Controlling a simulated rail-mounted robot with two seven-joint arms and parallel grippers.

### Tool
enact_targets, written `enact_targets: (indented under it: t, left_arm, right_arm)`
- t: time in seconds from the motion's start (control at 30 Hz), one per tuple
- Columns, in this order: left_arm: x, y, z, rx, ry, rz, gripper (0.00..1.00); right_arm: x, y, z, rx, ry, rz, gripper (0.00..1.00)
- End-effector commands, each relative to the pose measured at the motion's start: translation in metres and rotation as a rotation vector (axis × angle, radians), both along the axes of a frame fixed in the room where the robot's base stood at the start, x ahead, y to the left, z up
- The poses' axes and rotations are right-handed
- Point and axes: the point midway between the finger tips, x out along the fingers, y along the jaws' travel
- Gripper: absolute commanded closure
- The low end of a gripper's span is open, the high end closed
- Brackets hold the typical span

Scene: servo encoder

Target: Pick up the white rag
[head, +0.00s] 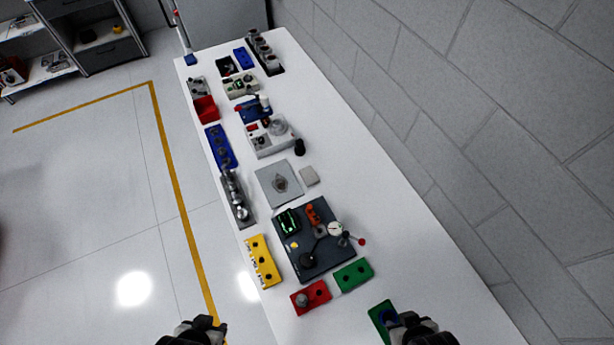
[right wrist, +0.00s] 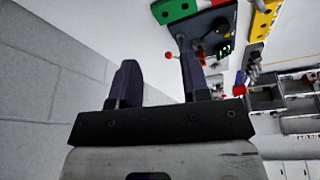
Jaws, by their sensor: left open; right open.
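A small pale square (head: 309,175) lies flat on the white table, just right of a grey plate. It looks like the folded white rag, but it is too small to be sure. My left gripper (head: 206,325) is open at the bottom edge of the head view, left of the table and far from the pale square. My right gripper (head: 412,322) is open over the near end of the table, by a green block. Its two dark fingers also show apart and empty in the right wrist view (right wrist: 160,80). I cannot make out the rag in that view.
A dark board (head: 318,262) with a dial and a red-tipped lever stands between my grippers and the pale square. Red (head: 311,297), green (head: 353,275) and yellow (head: 263,261) blocks surround it. A grey plate (head: 279,184) adjoins the square. The table's right side is clear along the wall.

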Motion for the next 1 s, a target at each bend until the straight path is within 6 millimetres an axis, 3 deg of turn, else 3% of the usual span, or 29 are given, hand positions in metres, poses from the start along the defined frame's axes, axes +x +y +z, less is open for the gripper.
enact_targets:
  t: [0.4,0.77,1.0]
  left_arm:
    - [0.0,0.0,-0.0001,0.0,0.0,0.0,0.57]
    - [0.0,0.0,-0.0001,0.0,0.0,0.0,0.57]
    - [0.0,0.0,-0.0009,0.0,0.0,0.0,0.57]
  right_arm:
    - [0.0001,0.0,0.0,0.0,0.0,0.0,0.57]
    - [0.0001,0.0,0.0,0.0,0.0,0.0,0.23]
    - [0.0017,0.0003,-0.0001,0.001,-0.005,-0.002,0.21]
